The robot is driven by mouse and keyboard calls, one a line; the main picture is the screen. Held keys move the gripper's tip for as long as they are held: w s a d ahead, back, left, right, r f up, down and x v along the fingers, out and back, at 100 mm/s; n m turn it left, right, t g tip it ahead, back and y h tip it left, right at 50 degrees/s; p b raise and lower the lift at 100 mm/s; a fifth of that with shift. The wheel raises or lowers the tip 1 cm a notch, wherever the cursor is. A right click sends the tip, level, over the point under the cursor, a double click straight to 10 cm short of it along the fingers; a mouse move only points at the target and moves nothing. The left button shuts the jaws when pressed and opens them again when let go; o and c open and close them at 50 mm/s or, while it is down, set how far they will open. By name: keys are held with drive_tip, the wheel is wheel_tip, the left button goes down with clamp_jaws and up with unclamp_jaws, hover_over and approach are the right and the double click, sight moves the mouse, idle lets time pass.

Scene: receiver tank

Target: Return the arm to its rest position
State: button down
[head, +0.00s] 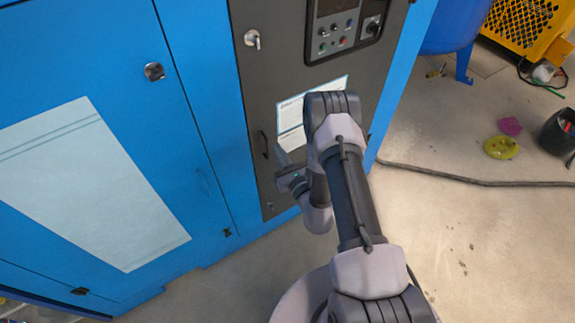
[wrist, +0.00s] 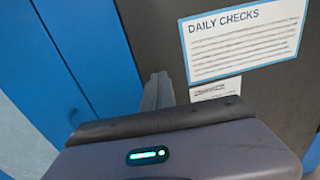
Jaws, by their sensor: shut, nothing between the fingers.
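My arm reaches forward over the floor to the front of a blue cabinet (head: 200,60). My gripper (head: 280,152) is shut and empty, at the dark grey door panel (head: 268,90), just right of a dark handle (head: 264,145). I cannot tell whether it touches the panel. In the wrist view the closed fingers (wrist: 157,88) point at the dark panel, left of a "DAILY CHECKS" sheet (wrist: 243,38). My arm hides part of that sheet in the head view.
A control panel (head: 343,28) with buttons and a key lock (head: 252,39) are above. A cable (head: 470,180) crosses the floor at right. A blue tank (head: 450,25), yellow guard (head: 525,28), yellow object (head: 501,147) and dark bucket (head: 558,133) stand beyond. Floor right of my arm is mostly clear.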

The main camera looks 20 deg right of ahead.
drive_tip(key=s+d, duration=0.2)
drive_tip(key=s, duration=0.3)
drive_tip(key=w+a+r+n+g+y, duration=0.2)
drive_tip(key=a+r+n+y, duration=0.5)
drive_tip(key=a+r+y, duration=0.55)
drive_tip(key=s+a+r+n+g+y+b, duration=0.1)
drive_tip(key=s+a+r+n+g+y, duration=0.2)
drive_tip(key=s+a+r+n+g, duration=0.75)
drive_tip(key=s+r+n+g+h+b, duration=0.1)
drive_tip(key=s+r+n+g+h, duration=0.2)
drive_tip(key=s+n+g+h, duration=0.75)
drive_tip(key=s+d+n+t+h, duration=0.1)
drive_tip(key=s+d+t+h, duration=0.1)
drive_tip(key=d+t, duration=0.3)
drive_tip(key=s+d+r+n+t+h+b, duration=0.1)
drive_tip(key=s+d+t+h, duration=0.2)
drive_tip(key=d, duration=0.6)
drive_tip(key=s+t, duration=0.1)
drive_tip(key=t, duration=0.1)
drive_tip(key=shift+t+h, duration=0.3)
drive_tip(key=shift+t, duration=0.1)
